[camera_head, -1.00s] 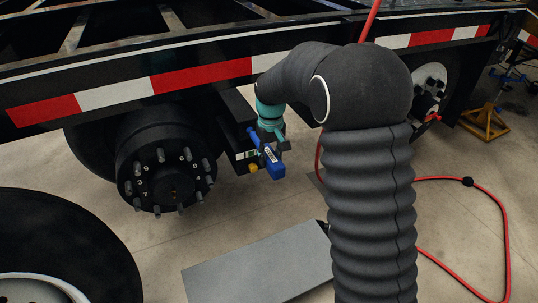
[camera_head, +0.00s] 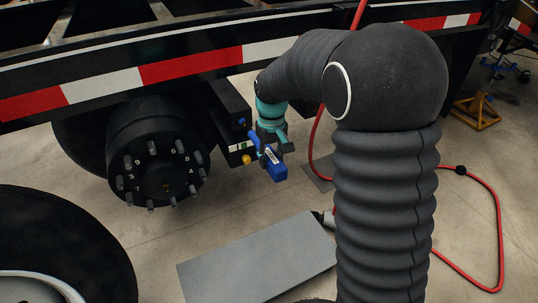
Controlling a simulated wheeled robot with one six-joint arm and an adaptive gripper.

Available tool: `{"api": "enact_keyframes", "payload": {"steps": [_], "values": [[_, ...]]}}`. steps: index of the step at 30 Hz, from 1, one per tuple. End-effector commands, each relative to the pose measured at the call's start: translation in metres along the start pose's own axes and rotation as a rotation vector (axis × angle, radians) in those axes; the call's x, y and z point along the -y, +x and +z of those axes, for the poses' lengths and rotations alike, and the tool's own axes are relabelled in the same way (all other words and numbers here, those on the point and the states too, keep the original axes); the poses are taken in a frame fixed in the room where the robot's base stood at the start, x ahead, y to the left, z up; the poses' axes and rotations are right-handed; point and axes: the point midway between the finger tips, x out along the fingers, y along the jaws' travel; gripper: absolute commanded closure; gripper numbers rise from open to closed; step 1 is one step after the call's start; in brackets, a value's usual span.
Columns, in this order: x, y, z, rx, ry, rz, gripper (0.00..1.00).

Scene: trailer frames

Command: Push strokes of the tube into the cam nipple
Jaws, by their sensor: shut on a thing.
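My gripper (camera_head: 270,147) is at the end of my dark sleeved arm, past a teal wrist. It is shut on a blue tool (camera_head: 276,167) with a pale label, which looks like the tube. A thin blue rod (camera_head: 255,141) runs from the tool up and left towards the dark bracket (camera_head: 231,104) beside the wheel hub. I cannot tell whether the rod's tip touches anything. The cam nipple is too small to make out. A yellow part (camera_head: 247,159) sits at the bracket's lower end, just left of the tool.
The wheel hub (camera_head: 157,170) with its several studs is left of the bracket. The trailer's red and white striped rail (camera_head: 190,66) runs above. A grey board (camera_head: 258,262) lies on the floor below. A red hose (camera_head: 498,230) lies at the right. A tyre (camera_head: 75,235) fills the lower left.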

Motion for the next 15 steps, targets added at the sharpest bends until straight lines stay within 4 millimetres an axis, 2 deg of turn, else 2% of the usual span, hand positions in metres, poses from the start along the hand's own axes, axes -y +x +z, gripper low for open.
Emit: {"api": "enact_keyframes", "payload": {"steps": [15], "values": [[0.000,0.000,0.026,-0.002,-0.001,0.000,1.00]]}}
